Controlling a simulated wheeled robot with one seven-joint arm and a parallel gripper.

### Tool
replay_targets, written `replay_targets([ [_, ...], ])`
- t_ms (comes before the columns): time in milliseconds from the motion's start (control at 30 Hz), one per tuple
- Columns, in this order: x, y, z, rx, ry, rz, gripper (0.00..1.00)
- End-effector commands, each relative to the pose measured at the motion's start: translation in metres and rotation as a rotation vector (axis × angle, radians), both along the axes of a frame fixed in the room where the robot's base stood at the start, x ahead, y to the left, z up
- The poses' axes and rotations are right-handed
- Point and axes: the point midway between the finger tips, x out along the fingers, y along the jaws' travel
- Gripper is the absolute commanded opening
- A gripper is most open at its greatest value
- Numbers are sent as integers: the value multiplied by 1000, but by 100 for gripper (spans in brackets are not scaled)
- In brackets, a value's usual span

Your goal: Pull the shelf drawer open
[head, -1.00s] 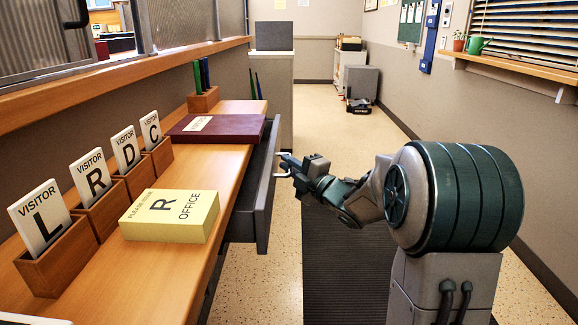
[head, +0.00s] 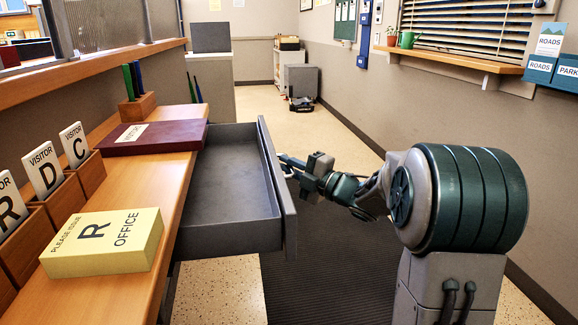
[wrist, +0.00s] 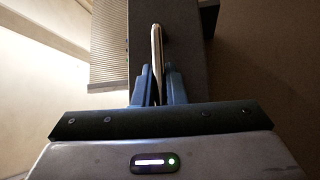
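The dark grey shelf drawer (head: 230,190) stands well out from under the wooden counter in the head view. Its inside shows and looks empty. My gripper (head: 288,165) is at the outer face of the drawer front. In the wrist view, the blue fingers of my gripper (wrist: 157,88) stand on both sides of the pale bar handle (wrist: 157,48) and are shut on it. The drawer front (wrist: 180,55) lies just beyond. In the head view the handle is mostly hidden by my fingers.
The wooden counter (head: 170,185) carries a maroon book (head: 165,137), a yellow block (head: 105,240) and wooden holders with visitor cards. A dark mat (head: 335,255) covers the floor beside the drawer. The aisle beyond is open, with a wall on the right.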

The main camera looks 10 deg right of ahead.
Motion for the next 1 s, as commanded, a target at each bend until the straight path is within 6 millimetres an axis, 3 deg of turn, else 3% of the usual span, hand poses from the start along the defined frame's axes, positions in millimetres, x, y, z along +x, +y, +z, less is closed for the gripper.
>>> replay_targets([
  [33, 0, 0, 0, 0, 0, 0, 14],
  [100, 0, -1, 0, 0, 0, -1, 32],
  [533, -8, -11, 0, 0, 1, -6, 32],
  [1000, -77, -79, -13, 1, 1, -5, 32],
])
